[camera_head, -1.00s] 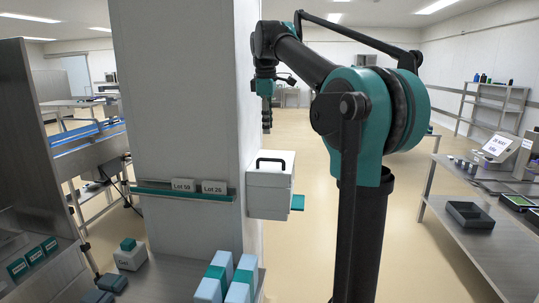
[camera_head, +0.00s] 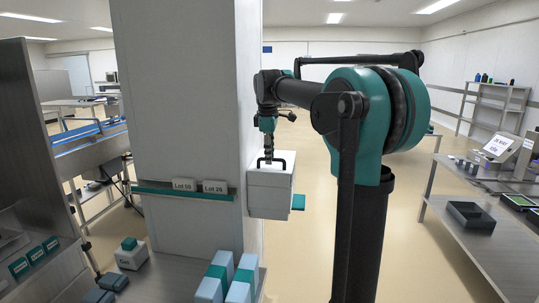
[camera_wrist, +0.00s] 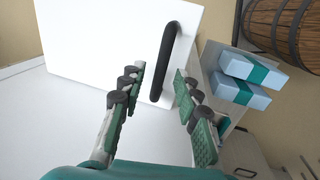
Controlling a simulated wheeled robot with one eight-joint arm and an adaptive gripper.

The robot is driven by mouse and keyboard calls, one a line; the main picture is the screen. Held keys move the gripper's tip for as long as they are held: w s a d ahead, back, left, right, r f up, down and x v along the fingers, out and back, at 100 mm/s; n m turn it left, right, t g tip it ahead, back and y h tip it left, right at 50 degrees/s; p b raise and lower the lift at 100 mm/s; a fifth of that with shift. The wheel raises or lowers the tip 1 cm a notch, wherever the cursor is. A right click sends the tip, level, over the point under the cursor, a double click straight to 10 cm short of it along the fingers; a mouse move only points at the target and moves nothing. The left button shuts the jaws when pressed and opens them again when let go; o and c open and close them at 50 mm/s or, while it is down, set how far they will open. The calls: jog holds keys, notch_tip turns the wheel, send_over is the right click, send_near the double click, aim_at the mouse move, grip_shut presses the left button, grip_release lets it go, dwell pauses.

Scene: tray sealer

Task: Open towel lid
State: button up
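The towel box, a white dispenser (camera_head: 268,198), is fixed to the side of the pillar. Its lid has a black bar handle (camera_head: 271,158) on top, and a teal piece (camera_head: 298,202) shows low on its right side. The lid looks shut. My gripper (camera_head: 268,158) is pointed down at the handle. In the wrist view, my gripper (camera_wrist: 158,88) is open, with one finger on each side of the black handle (camera_wrist: 165,62). The fingers appear apart from the handle. The white lid (camera_wrist: 95,40) fills the upper left of that view.
The pillar (camera_head: 185,100) stands directly left of the box and carries a teal rail (camera_head: 180,193) with lot labels. Blue-and-teal cartons (camera_head: 228,277) sit on a bench below. A metal table (camera_head: 480,235) stands right; the floor between is clear.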

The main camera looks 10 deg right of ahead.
jog(key=shift+c, duration=0.2)
grip_shut()
jog(key=shift+r, duration=0.1)
